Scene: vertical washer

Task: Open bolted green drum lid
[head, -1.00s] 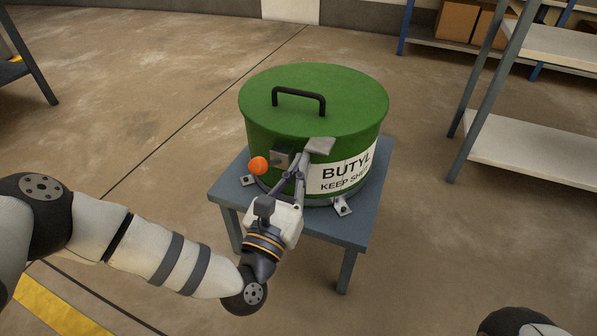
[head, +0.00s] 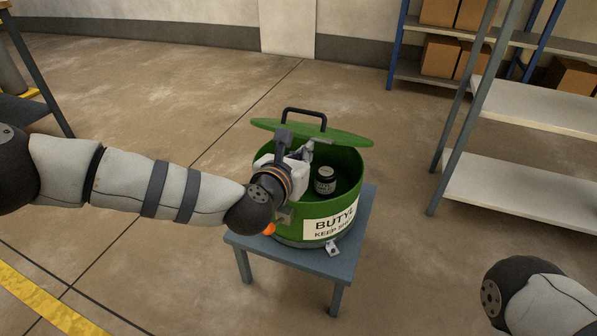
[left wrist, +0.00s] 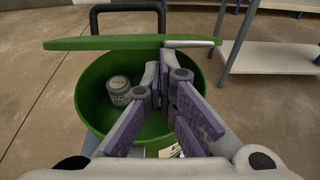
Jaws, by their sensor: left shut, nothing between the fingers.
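The green drum (head: 340,205) stands on a small grey table, with its label reading "BUTYL". Its green lid (head: 345,138), with a black handle (head: 304,114), is raised and tilted above the far side of the rim. A dark jar with a pale label (head: 325,180) is inside; it also shows in the left wrist view (left wrist: 119,91). My left gripper (head: 312,148) is shut and empty over the drum opening, close under the lid. In the left wrist view the lid (left wrist: 105,43) is edge-on beyond the fingers (left wrist: 165,70); contact is unclear. An orange knob (head: 268,229) is partly hidden by my left wrist.
The grey table (head: 357,232) has a metal clamp (head: 332,247) beside the drum. Shelving (head: 520,180) stands at the right, with cardboard boxes (head: 440,55) behind. Floor between the table and shelving is clear. My right gripper is out of view.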

